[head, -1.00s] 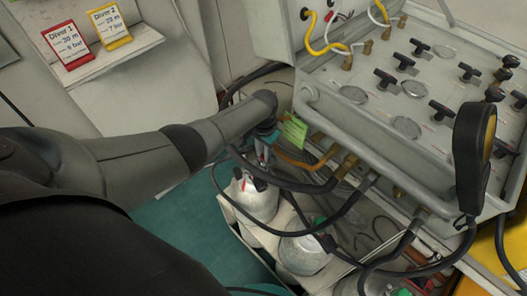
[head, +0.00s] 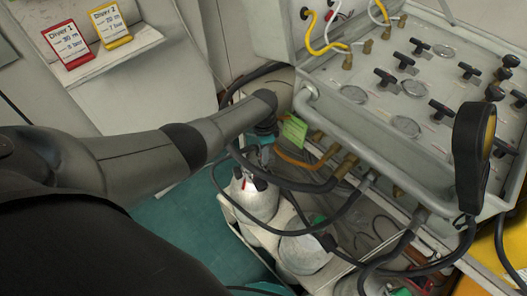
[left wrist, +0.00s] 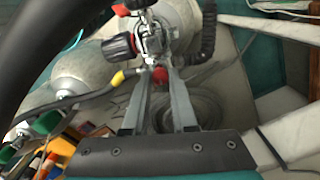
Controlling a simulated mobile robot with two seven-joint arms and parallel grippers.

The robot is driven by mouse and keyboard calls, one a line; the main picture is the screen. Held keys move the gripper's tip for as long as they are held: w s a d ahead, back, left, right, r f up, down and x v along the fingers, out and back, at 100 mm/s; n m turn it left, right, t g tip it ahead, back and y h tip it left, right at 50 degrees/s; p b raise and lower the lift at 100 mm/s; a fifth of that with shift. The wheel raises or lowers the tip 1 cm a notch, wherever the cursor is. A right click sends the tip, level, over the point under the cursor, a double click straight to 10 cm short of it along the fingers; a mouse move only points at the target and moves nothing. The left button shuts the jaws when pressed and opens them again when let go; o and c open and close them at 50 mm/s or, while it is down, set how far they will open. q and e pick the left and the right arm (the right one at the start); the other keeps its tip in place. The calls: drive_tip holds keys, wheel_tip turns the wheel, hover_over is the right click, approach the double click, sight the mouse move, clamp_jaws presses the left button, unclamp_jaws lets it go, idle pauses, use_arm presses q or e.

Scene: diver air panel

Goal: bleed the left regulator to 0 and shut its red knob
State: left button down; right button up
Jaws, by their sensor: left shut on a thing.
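The left regulator (left wrist: 150,38) is a metal body on top of a pale gas cylinder (head: 256,200). A black knob with a red ring (left wrist: 122,46) sticks out on its left in the left wrist view. The small red knob (left wrist: 160,75) is between the fingertips of my left gripper (left wrist: 162,82), which is shut on it. In the head view my left gripper (head: 264,155) reaches down to the cylinder top, partly hidden by hoses. The gauge reading cannot be made out. My right gripper is not in view.
A sloped panel (head: 330,105) with black valves and round gauges stands at the right. Black and orange hoses (head: 300,162) loop close around my left gripper. A second cylinder (head: 303,255) stands nearby. Diver cards (head: 68,44) sit on a shelf at the upper left.

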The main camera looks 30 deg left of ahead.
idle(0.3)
use_arm(q)
drive_tip(key=c, duration=1)
unclamp_jaws()
wheel_tip(320, 180, up, 15)
drive_tip(key=p, duration=0.6)
drive_tip(key=shift+r, duration=0.15)
